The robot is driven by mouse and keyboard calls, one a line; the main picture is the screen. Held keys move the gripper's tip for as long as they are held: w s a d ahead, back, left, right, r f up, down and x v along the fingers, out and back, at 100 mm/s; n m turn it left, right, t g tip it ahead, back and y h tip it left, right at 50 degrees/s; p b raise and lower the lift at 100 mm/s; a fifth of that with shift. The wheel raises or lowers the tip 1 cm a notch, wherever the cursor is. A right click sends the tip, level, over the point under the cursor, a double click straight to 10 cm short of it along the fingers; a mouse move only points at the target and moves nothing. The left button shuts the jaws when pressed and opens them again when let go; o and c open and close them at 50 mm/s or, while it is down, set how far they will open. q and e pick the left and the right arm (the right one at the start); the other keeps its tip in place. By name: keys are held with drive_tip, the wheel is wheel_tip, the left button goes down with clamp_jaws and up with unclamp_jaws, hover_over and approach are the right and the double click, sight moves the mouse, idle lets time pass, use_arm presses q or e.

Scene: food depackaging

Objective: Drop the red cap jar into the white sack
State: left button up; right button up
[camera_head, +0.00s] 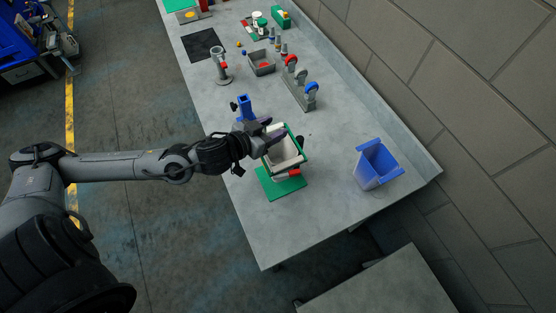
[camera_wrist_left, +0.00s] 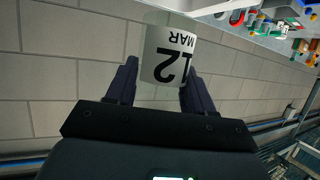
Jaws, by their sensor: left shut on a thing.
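My left gripper (camera_head: 272,127) reaches in from the left and is above the white sack. In the left wrist view its fingers (camera_wrist_left: 158,88) are shut on a pale jar with a white label (camera_wrist_left: 170,55) reading "12 MAR" upside down. The red cap cannot be made out there. The head view does not show the jar clearly. The white sack (camera_head: 285,155) hangs open in a green-rimmed frame, just below and beside the gripper. A red part (camera_head: 290,173) shows under the sack's front. My right gripper is not in view.
The sack's stand has a green base (camera_head: 282,188). A blue bin (camera_head: 375,165) stands to the right, with bare table between. A blue holder (camera_head: 243,107) is behind the gripper. A grey stand with red and blue rollers (camera_head: 300,84) and a grey tray (camera_head: 262,62) are farther back.

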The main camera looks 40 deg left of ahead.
use_arm(q)
drive_tip(key=o, duration=1.2)
drive_tip(key=shift+o, duration=0.2)
drive_tip(key=shift+s, duration=0.15)
drive_tip(key=shift+s+a+r, duration=0.1)
drive_tip(key=shift+s+r, duration=0.1)
drive_tip(key=shift+s, duration=0.4)
drive_tip(key=v, duration=0.5)
drive_tip(key=shift+s+r+p, duration=0.35)
drive_tip(key=shift+s+p, duration=0.05)
drive_tip(key=shift+s, duration=0.25)
drive_tip(key=shift+p+v, duration=1.4)
drive_tip(key=shift+p, duration=0.2)
